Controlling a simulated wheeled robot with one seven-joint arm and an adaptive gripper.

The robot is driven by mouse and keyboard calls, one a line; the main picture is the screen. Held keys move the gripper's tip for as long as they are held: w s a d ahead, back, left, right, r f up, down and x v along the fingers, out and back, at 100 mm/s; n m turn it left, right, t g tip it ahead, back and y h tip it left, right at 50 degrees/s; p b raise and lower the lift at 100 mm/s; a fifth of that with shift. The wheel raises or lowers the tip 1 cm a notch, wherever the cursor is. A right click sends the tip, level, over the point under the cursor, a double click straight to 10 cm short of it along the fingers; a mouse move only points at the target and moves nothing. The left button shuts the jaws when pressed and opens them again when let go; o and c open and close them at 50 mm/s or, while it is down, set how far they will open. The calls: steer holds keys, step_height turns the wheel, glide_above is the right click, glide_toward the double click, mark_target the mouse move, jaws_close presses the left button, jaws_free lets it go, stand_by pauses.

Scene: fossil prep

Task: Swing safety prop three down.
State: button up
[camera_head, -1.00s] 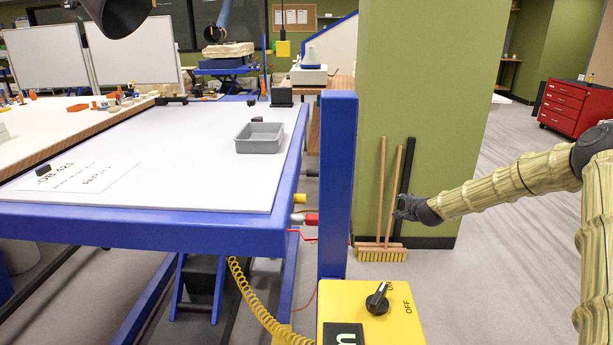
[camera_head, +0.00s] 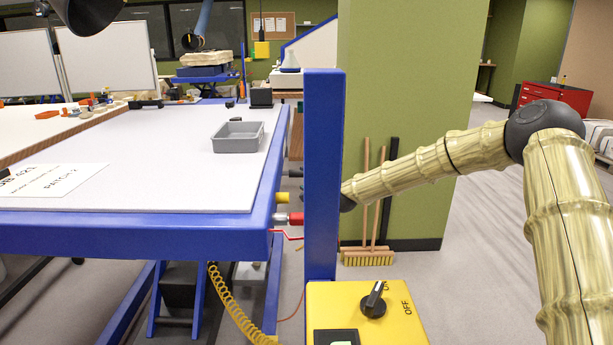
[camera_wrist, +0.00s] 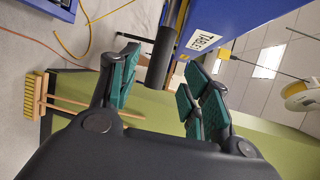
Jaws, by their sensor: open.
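No part is marked as safety prop three, so I cannot tell which it is. Along the right edge of the blue-framed table (camera_head: 150,222) stick out a dark stub (camera_head: 295,172), a yellow stub (camera_head: 283,197) and a red one with a grey end (camera_head: 290,218). My gripper (camera_wrist: 160,68) is open with green-padded fingers. A black cylinder (camera_wrist: 158,60) shows between and beyond the fingertips, beside the blue frame; I see no clear contact. In the head view the blue post hides my gripper; only the dark wrist end shows at its right side.
The blue post (camera_head: 323,170) stands in front of my arm, with a yellow switch box (camera_head: 365,315) at its foot. Brooms (camera_head: 368,255) lean on the green pillar (camera_head: 410,90). A grey tray (camera_head: 238,138) sits on the table. A yellow coiled hose (camera_head: 235,310) hangs below.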

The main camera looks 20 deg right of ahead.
mark_target(302, 174)
steer(key=x, duration=0.7)
steer(key=shift+w+d, duration=0.15)
steer(key=shift+w, duration=0.2)
